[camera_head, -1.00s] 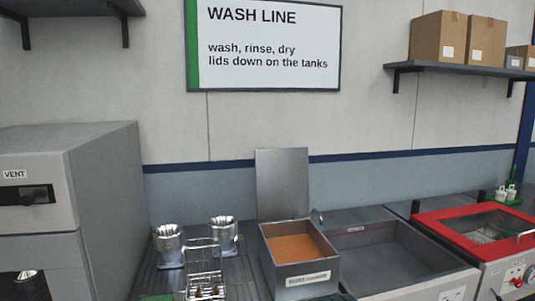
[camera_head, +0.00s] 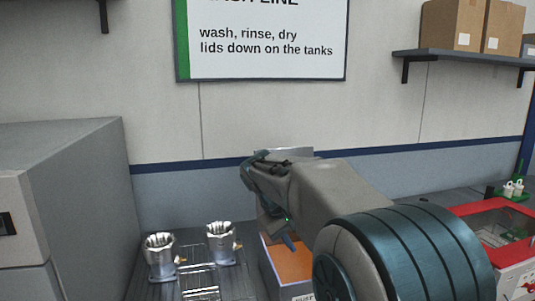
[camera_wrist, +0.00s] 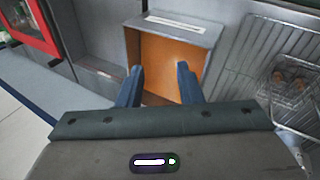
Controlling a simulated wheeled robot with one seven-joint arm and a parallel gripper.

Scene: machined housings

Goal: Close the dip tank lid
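The dip tank (camera_head: 269,270) is a grey metal box with orange liquid inside, partly hidden behind my arm in the head view. In the wrist view its rim and labelled front wall (camera_wrist: 166,27) show at the top middle. Its lid (camera_head: 298,153) stands raised at the back of the tank; only its top edge shows above my arm. My gripper (camera_head: 284,232) is over the tank in the head view. In the wrist view my gripper (camera_wrist: 160,80) has its two blue fingers apart, with nothing between them but the view into the tank. The lid's hinge is hidden.
Two metal housings (camera_head: 160,256) stand on a wire drainer left of the tank, by a wire basket (camera_head: 202,280). A red-framed tank (camera_head: 490,222) is at the right. A grey cabinet (camera_head: 80,200) stands at the far left. A shelf with boxes (camera_head: 460,62) is above.

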